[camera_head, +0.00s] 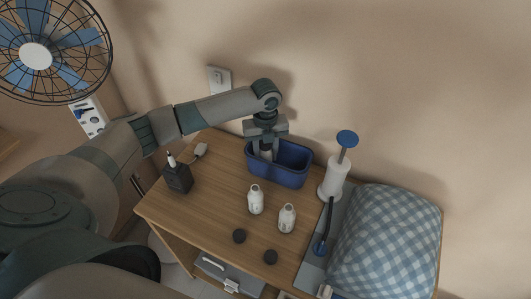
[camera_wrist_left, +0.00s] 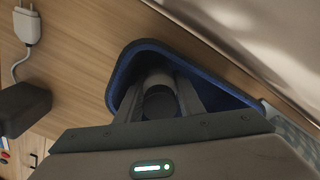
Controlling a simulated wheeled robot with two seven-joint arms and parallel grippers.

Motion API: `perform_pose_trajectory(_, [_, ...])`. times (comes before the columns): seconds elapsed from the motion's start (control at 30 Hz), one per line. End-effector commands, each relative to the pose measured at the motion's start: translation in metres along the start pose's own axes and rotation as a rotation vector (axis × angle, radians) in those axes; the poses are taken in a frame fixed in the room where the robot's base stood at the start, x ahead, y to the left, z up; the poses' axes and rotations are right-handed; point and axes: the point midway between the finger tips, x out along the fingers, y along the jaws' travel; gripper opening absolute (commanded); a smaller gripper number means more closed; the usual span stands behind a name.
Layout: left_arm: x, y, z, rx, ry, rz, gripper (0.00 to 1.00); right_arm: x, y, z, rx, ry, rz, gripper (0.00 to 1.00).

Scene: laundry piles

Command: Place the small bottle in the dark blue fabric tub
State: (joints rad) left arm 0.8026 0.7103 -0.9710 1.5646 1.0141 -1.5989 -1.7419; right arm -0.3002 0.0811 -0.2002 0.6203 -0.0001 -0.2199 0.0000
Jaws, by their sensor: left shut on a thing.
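The dark blue fabric tub (camera_head: 290,176) stands open near the back of the wooden table. My left gripper (camera_head: 266,153) points down into its left part and is shut on a small bottle. In the left wrist view my left gripper (camera_wrist_left: 160,100) has the small bottle (camera_wrist_left: 157,82) between its fingers, inside the outline of the tub (camera_wrist_left: 123,74). The bottle looks greyish with a dark round part. Whether it touches the tub's floor is hidden. My right gripper is in neither view.
A black box (camera_head: 177,178) is at left. The wall is close behind.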

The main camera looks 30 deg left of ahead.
Motion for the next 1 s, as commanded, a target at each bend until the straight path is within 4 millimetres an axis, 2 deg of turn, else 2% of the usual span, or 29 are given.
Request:
perform_pose_trajectory(0.03, [0.000,0.000,0.000,0.000,0.000,0.000,0.42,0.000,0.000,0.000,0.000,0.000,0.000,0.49])
perform_pose_trajectory(0.1, [0.000,0.000,0.000,0.000,0.000,0.000,0.53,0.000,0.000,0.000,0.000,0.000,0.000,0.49])
perform_pose_trajectory(0.57, [-0.006,0.000,0.000,0.000,0.000,-0.001,0.53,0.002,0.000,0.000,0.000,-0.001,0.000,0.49])
perform_pose_trajectory(0.77, [-0.027,0.000,0.001,0.000,-0.003,-0.002,0.53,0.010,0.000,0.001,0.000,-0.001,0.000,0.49])
perform_pose_trajectory(1.0, [-0.069,-0.001,0.001,0.000,-0.003,-0.003,0.53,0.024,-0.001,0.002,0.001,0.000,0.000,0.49])
